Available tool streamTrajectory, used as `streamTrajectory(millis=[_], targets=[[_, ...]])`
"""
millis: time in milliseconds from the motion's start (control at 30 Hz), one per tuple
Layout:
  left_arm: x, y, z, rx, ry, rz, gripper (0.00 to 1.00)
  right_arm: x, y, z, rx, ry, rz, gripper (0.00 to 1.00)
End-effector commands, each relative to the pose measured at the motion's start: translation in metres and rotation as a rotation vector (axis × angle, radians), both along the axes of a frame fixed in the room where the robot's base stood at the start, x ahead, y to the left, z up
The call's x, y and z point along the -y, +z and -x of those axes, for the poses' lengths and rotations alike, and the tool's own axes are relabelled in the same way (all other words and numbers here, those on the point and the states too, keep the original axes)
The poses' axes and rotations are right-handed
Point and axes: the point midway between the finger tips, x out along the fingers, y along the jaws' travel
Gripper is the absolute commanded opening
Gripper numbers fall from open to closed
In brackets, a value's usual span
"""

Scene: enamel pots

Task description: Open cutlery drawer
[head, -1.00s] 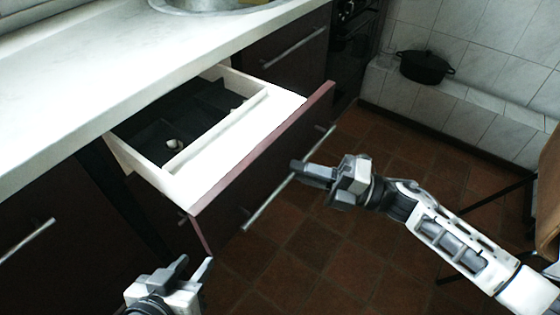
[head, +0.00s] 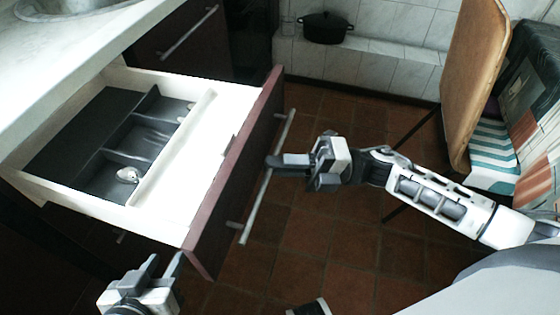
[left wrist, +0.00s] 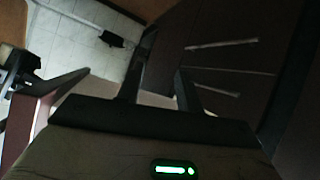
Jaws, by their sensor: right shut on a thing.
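The cutlery drawer (head: 225,185) stands well out from under the white counter. It holds a dark divided tray (head: 75,135) with a few pieces of cutlery (head: 128,175). The long metal drawer handle (head: 257,205) runs along the outside of the dark red front. My right gripper (head: 281,161) is shut on this handle around its middle. My left gripper (head: 163,264) is open and empty, low in front of the drawer's near corner. Its two spread fingers (left wrist: 158,92) also show in the left wrist view, with nothing between them.
A closed drawer with a bar handle (head: 188,32) lies beyond the open one. A black pot (head: 325,28) stands on a tiled ledge at the back.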

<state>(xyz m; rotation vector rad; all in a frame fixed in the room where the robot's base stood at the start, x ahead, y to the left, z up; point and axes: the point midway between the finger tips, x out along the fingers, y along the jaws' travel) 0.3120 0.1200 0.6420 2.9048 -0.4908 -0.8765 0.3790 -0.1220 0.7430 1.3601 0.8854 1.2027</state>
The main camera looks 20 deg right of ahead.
Motion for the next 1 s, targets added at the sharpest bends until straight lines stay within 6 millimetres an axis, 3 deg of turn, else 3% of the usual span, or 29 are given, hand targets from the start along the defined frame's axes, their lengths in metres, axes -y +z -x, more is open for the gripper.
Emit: streamTrajectory(millis=[67, 100, 167, 667, 867, 1000], targets=[[0.0, 0.0, 0.0, -0.001, 0.0, 0.001, 0.36, 0.001, 0.0, -0.001, 0.001, -0.002, 0.001, 0.0], [0.0, 0.0, 0.0, -0.001, 0.0, 0.001, 0.36, 0.001, 0.0, -0.001, 0.001, -0.003, 0.001, 0.16], [0.0, 0.0, 0.001, -0.001, 0.0, 0.001, 0.36, 0.001, 0.0, -0.001, 0.001, -0.003, 0.001, 0.33], [0.001, -0.002, 0.005, -0.01, -0.001, 0.002, 0.36, 0.003, -0.001, 0.0, 0.0, -0.002, 0.001, 0.33], [0.001, -0.005, 0.005, -0.012, -0.002, 0.004, 0.36, 0.029, -0.007, 0.006, -0.003, -0.004, 0.004, 0.33], [0.002, -0.008, 0.002, -0.015, -0.004, 0.006, 0.36, 0.062, -0.014, 0.013, -0.003, -0.004, 0.005, 0.33]])
